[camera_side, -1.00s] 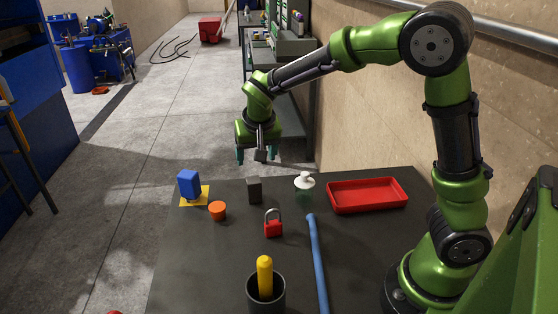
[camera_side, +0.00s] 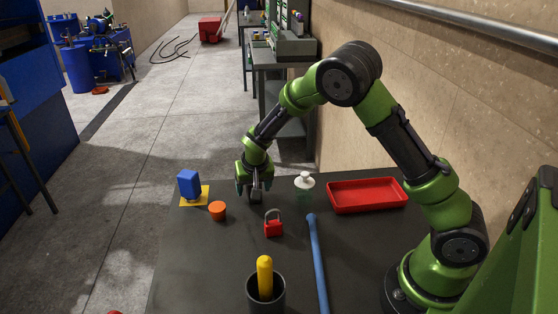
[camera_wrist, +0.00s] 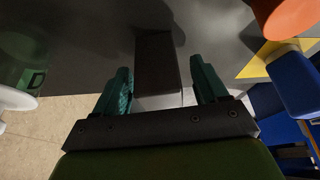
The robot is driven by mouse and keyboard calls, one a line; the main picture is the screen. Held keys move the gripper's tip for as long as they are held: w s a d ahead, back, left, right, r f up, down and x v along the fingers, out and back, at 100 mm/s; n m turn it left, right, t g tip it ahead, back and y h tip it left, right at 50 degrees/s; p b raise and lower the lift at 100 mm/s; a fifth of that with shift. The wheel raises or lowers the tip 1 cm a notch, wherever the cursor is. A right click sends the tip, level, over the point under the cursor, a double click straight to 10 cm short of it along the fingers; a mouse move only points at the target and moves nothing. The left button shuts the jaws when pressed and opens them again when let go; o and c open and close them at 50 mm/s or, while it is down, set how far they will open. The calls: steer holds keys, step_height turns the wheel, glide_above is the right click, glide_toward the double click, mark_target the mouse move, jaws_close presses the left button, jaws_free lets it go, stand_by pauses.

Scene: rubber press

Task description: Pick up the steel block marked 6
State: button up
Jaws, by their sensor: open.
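The dark steel block (camera_wrist: 158,62) stands on the dark table. In the wrist view it lies between my gripper's two teal fingers, with a visible gap on each side. No marking can be read on it. My gripper (camera_side: 254,194) is open and lowered around the block, pointing down; its fingers also show in the wrist view (camera_wrist: 162,88). In the side view the gripper hides most of the block.
Left of the gripper are a blue object (camera_side: 189,184) on a yellow square (camera_side: 203,199) and an orange cup-like piece (camera_side: 217,211). A red padlock (camera_side: 273,229), clear bottle with white top (camera_side: 304,181), blue bar (camera_side: 317,260) and red tray (camera_side: 367,196) lie right or nearer.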

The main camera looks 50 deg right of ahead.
steer(key=shift+w+d+f, duration=0.15)
steer(key=shift+w+f, duration=0.05)
steer(key=shift+f, duration=0.35)
jaws_close()
steer(key=shift+w+r, duration=0.1)
